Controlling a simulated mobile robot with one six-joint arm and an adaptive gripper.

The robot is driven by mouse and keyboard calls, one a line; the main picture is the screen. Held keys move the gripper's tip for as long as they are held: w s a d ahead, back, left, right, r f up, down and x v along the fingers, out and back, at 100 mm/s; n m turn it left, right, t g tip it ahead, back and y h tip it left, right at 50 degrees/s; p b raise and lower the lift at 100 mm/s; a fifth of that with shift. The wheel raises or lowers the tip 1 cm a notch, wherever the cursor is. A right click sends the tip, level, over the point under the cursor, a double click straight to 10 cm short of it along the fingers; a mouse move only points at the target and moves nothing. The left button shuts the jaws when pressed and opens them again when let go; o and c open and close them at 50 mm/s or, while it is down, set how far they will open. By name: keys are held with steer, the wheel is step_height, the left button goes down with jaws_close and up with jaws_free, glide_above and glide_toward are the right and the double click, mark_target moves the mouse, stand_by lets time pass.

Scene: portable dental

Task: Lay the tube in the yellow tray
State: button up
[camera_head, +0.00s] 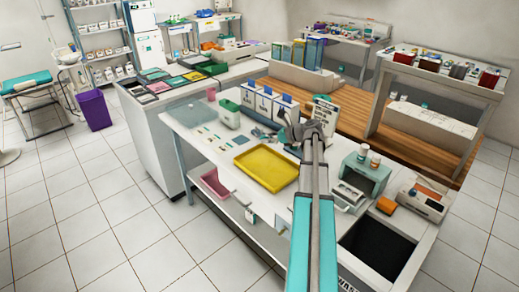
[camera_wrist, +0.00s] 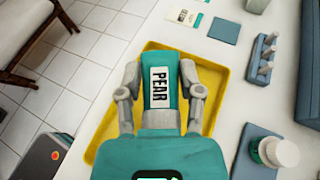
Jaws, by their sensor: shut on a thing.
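A teal tube (camera_wrist: 160,60) with a white label reading "PEAR" lies between the two fingers of my gripper (camera_wrist: 160,78) in the wrist view, and the gripper is shut on it. The yellow tray (camera_wrist: 222,92) shows behind and around the tube and gripper in that view. In the head view the yellow tray (camera_head: 268,166) lies on the white bench and looks empty. My gripper (camera_head: 303,133) is just right of and beyond the tray there, raised over the bench. The tube cannot be made out in the head view.
A teal device (camera_head: 365,174) stands to the right. In the wrist view a blue-grey rack (camera_wrist: 264,58) is right of the tray.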

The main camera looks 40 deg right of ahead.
steer(key=n+y+b, duration=0.1)
steer(key=b, duration=0.1)
glide_above(258, 162)
step_height(258, 162, down, 4)
steer(key=r, duration=0.1)
steer(key=shift+f+g+b, duration=0.3)
steer(key=shift+f, duration=0.1)
steer(key=shift+f, duration=0.1)
step_height(258, 162, down, 9)
steer(key=b, duration=0.9)
steer(key=o, duration=1.2)
steer(key=shift+c, duration=0.2)
steer(key=shift+r, duration=0.2)
